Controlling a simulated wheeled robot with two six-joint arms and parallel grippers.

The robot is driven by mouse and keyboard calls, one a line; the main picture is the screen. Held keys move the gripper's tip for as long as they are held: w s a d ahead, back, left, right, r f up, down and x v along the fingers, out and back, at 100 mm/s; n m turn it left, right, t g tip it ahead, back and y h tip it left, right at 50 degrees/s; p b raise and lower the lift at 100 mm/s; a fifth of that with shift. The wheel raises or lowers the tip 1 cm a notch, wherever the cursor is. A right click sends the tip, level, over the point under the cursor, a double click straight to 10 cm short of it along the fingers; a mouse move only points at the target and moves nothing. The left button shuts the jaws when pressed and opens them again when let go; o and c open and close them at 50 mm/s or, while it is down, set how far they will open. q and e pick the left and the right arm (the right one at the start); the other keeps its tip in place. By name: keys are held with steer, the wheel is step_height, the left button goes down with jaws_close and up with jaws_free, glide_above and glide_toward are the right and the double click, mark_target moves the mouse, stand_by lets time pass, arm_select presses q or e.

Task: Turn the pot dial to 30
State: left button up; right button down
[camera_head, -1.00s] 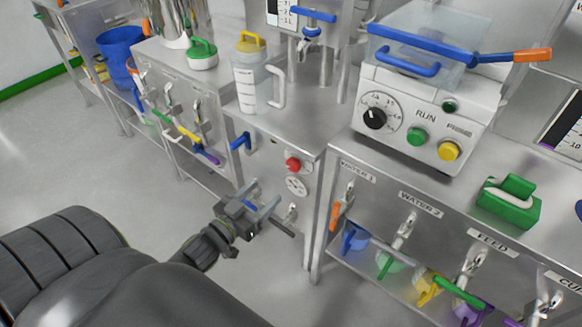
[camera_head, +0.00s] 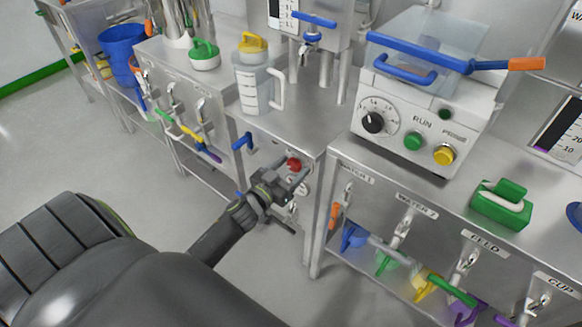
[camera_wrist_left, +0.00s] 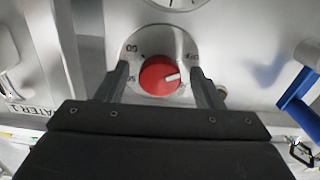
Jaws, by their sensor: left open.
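The pot dial is a red round knob (camera_wrist_left: 158,75) with a white pointer on a pale numbered plate. In the left wrist view its pointer is toward the right, and its figures look turned over and are hard to read. In the head view the red dial (camera_head: 294,164) is on the front panel of the middle bench. My left gripper (camera_head: 297,201) is open in front of that panel, just below the dial. In the left wrist view its fingers (camera_wrist_left: 157,68) appear on either side of the dial; contact cannot be told. My right gripper is not in view.
A round white gauge (camera_wrist_left: 178,2) is beside the dial, cut by the frame edge. A blue lever (camera_head: 243,141) sticks out left of the dial. The right bench (camera_head: 345,165) carries a white machine (camera_head: 425,110) with a black knob. A clear jug (camera_head: 250,88) stands above.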

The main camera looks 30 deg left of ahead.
arm_select(q)
steer(key=shift+w, duration=0.1)
steer(key=c, duration=1)
steer(key=shift+o, duration=0.2)
